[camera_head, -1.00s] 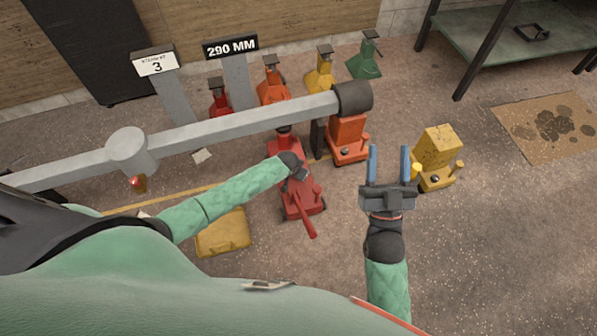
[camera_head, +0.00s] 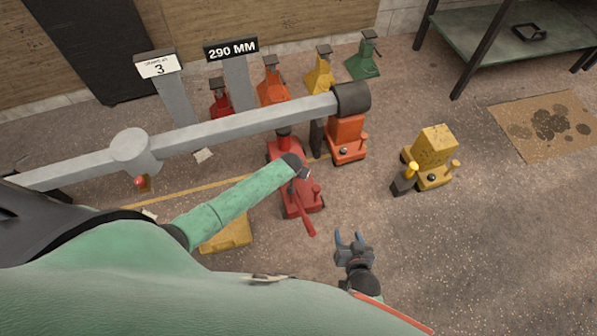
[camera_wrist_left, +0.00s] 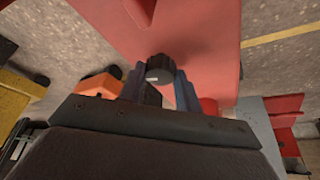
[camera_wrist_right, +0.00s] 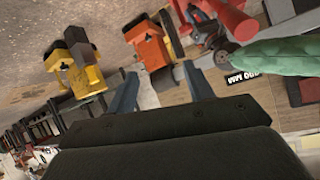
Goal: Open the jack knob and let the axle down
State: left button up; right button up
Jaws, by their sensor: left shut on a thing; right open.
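The grey axle (camera_head: 220,130) runs across the head view to a dark hub (camera_head: 352,98) on its right end. The red jack (camera_head: 290,202) stands below it, its top partly behind the axle; I cannot tell whether they touch. My left gripper (camera_head: 302,172) is at the red jack. In the left wrist view its fingers are shut on a small black jack knob (camera_wrist_left: 160,68), in front of the red body. My right gripper (camera_head: 350,238) is open and empty, low in the head view, apart from the jacks. Its spread fingers show in the right wrist view (camera_wrist_right: 160,88).
An orange jack (camera_head: 346,140) stands under the hub, and a yellow jack (camera_head: 434,150) farther right. Several jack stands line the back beside a "290 MM" sign (camera_head: 231,48). A yellow case (camera_head: 228,232) lies behind my left arm.

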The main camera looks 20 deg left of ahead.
jog(key=shift+s+d+f+g, duration=0.1)
jog(key=shift+s+f+g, duration=0.25)
jog(key=shift+s+f, duration=0.35)
jog(key=shift+s+f+g, duration=0.35)
jog(key=shift+s+f, duration=0.1)
jog(key=shift+f, duration=0.45)
pick_arm(q)
jog(key=o, duration=1)
jog(key=shift+c, duration=0.2)
jog(key=shift+r, duration=0.15)
pick_arm(e)
jog(key=shift+s, duration=0.1)
pick_arm(q)
jog(key=shift+s+r, duration=0.15)
jog(key=shift+p+v, duration=0.45)
jog(key=shift+v, duration=0.65)
jog(key=shift+p+v, duration=0.5)
jog(key=shift+v, duration=2)
pick_arm(e)
jog(key=s+f+g, duration=0.2)
jog(key=s+f, duration=0.2)
jog(key=s, duration=0.1)
jog(key=shift+d+f+h, duration=0.2)
jog(key=shift+d+h, duration=0.1)
jog(key=shift+d, duration=0.05)
